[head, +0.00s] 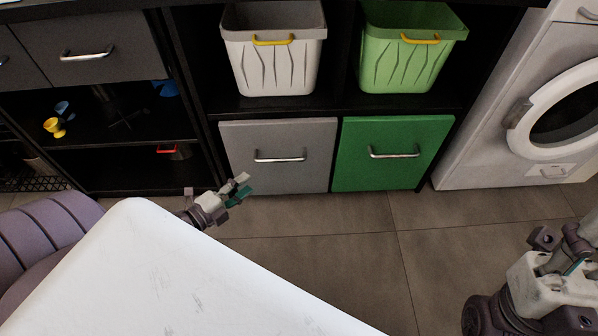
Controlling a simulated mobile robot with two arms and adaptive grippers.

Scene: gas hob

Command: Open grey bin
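The grey bin (277,175) is a flat grey front with a horizontal metal handle (280,156), low in the black cabinet. It looks shut, its front flush with the cabinet. My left gripper (243,189) is in front of the bin's lower left part, left of and below the handle, and does not hold it. Its fingers look spread, with nothing seen between them. My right gripper (560,240) is at the lower right edge, far from the bin; its fingers are partly cut off and their opening is unclear.
A green bin front (392,170) stands right of the grey one. A white basket (275,75) and a green basket (405,70) sit on the shelf above. A washing machine (520,110) is at right. Tiled floor (330,235) is clear in front of the bins.

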